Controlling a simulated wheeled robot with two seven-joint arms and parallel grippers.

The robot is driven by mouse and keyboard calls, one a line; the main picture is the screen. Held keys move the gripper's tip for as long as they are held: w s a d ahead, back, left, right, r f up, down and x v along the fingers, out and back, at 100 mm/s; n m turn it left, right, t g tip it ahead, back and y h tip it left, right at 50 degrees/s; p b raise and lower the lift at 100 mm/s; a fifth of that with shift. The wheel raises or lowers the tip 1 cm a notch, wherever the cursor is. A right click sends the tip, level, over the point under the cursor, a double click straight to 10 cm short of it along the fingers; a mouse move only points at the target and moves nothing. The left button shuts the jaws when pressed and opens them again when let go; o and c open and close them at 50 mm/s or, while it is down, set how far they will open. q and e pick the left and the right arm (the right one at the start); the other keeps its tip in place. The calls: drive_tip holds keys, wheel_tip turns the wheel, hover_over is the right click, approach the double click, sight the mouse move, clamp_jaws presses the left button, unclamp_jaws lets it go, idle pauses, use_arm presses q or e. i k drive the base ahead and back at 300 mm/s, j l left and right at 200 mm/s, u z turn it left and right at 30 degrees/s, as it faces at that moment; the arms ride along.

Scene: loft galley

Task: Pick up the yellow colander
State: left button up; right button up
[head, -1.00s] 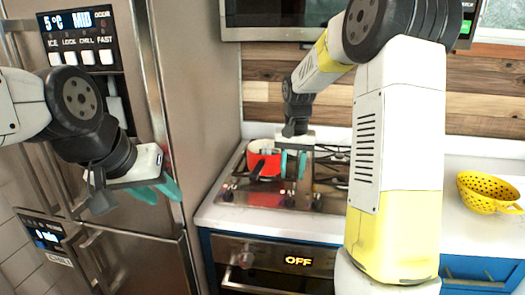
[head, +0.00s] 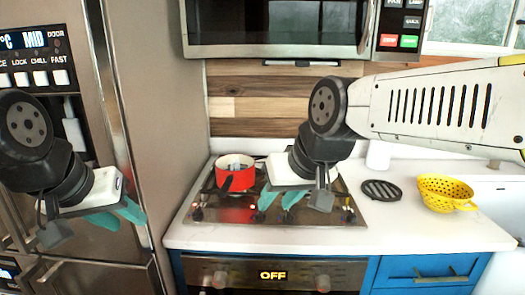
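The yellow colander (head: 445,190) sits on the white counter at the right of the head view, right of the stove. It is a round bowl with holes, with a handle at its front right. My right gripper (head: 283,203) is over the stove's right part, well to the left of the colander, with its teal fingers apart and nothing seen between them. My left gripper (head: 118,217) is in front of the fridge at the left, far from the colander. Its teal fingers overlap in this view, so their gap is hard to judge.
A red pot (head: 235,178) stands on the stove (head: 338,214) left of my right gripper. A dark round trivet (head: 381,190) lies on the counter (head: 420,233) between stove and colander. A microwave (head: 280,50) hangs above. The counter in front of the colander is clear.

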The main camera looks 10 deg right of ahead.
sight(442, 194)
drive_tip(key=z, duration=2)
